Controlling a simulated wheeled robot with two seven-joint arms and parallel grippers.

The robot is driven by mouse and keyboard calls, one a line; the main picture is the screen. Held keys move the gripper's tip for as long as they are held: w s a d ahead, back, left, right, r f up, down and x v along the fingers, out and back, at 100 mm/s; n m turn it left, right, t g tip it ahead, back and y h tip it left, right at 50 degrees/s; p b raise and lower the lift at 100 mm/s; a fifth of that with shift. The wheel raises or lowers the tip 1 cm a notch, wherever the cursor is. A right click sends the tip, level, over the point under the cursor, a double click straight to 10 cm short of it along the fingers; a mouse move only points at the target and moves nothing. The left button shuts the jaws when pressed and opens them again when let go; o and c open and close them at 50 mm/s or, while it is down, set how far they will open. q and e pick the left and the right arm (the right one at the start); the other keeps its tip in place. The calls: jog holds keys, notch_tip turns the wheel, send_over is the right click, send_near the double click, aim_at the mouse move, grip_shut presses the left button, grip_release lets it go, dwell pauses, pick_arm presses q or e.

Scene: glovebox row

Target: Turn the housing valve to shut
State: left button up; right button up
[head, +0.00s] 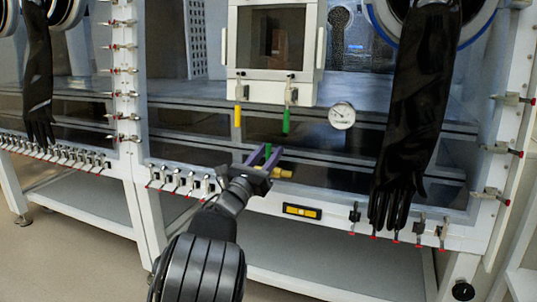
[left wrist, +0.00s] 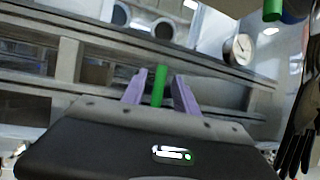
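A brass valve (head: 283,173) with a green lever sits on the front of the glovebox, low in the middle of the head view. My left gripper (head: 263,154) is at this valve, its purple fingers pointing up and away. In the left wrist view the green lever (left wrist: 159,86) stands upright between the two fingers, with a gap on each side. The left gripper is open and not clamped on it. The valve body is partly hidden behind the gripper in the head view. My right gripper is not in view.
Above hang a yellow handle (head: 238,116) and another green handle (head: 286,121), under a white-framed chamber door (head: 275,40). A round gauge (head: 342,115) is to their right. A black glove (head: 410,120) hangs at the right. A yellow level (head: 302,211) is on the front rail.

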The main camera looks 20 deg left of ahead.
pick_arm(q)
jog(key=shift+s, duration=0.1)
jog(key=p+v, duration=0.1)
jog(key=v, duration=0.6)
jog(key=shift+s+f+p, duration=0.2)
jog(key=shift+s+p, duration=0.1)
dwell(0.6)
